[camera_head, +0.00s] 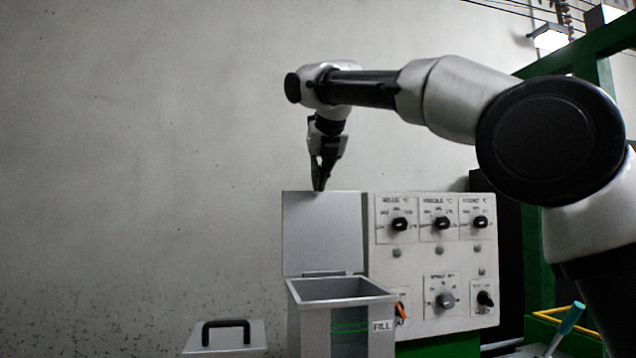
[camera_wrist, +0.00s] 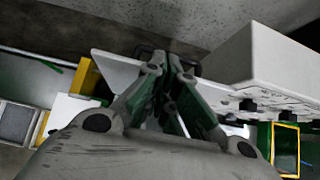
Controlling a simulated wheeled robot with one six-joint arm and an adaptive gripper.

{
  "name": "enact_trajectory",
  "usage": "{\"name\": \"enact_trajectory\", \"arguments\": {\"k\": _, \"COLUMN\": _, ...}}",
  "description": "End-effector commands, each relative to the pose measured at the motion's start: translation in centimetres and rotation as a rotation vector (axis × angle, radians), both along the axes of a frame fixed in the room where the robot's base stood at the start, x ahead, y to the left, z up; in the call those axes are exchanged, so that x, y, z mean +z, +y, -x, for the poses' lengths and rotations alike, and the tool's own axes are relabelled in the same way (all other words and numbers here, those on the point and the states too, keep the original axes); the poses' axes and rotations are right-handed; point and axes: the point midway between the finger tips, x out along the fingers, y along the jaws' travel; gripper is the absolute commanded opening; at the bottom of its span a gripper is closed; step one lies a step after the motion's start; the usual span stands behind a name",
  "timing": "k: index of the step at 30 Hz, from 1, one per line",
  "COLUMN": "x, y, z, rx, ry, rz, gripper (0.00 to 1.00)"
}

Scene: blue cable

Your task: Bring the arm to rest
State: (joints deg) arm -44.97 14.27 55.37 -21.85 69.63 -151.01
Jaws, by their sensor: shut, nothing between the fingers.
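My arm reaches in from the right in the head view, bent over, with its last part hanging down. My gripper (camera_head: 318,187) points down, its fingers together and empty. In the picture its tips lie in front of the top edge of a raised grey lid (camera_head: 322,232); whether they touch it I cannot tell. In the wrist view my gripper (camera_wrist: 172,62) shows its two fingers meeting near the top middle, with nothing between them.
Below is an open grey bin (camera_head: 342,290) labelled FILL. Right of it stands a control panel (camera_head: 432,262) with several black knobs. A lid with a black handle (camera_head: 226,328) is at lower left. A teal-handled tool (camera_head: 570,320) is at lower right. The upper left is bare wall.

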Motion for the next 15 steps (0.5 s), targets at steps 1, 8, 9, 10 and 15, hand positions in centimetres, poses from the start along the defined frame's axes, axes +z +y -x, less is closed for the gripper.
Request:
{"name": "enact_trajectory", "arguments": {"k": 1, "x": 0.8, "y": -0.1, "z": 0.7, "rx": 0.002, "ry": -0.003, "rz": -0.003, "gripper": 0.0}}
{"name": "enact_trajectory", "arguments": {"k": 8, "x": 4.4, "y": -1.1, "z": 4.3, "rx": 0.003, "ry": -0.003, "rz": -0.004, "gripper": 0.0}}
{"name": "enact_trajectory", "arguments": {"k": 9, "x": 5.0, "y": -1.3, "z": 4.9, "rx": 0.003, "ry": -0.004, "rz": -0.004, "gripper": 0.0}}
{"name": "enact_trajectory", "arguments": {"k": 10, "x": 5.4, "y": -1.5, "z": 5.3, "rx": 0.002, "ry": -0.003, "rz": -0.003, "gripper": 0.0}}
{"name": "enact_trajectory", "arguments": {"k": 15, "x": 6.9, "y": -1.9, "z": 6.8, "rx": 0.002, "ry": -0.003, "rz": -0.001, "gripper": 0.0}}
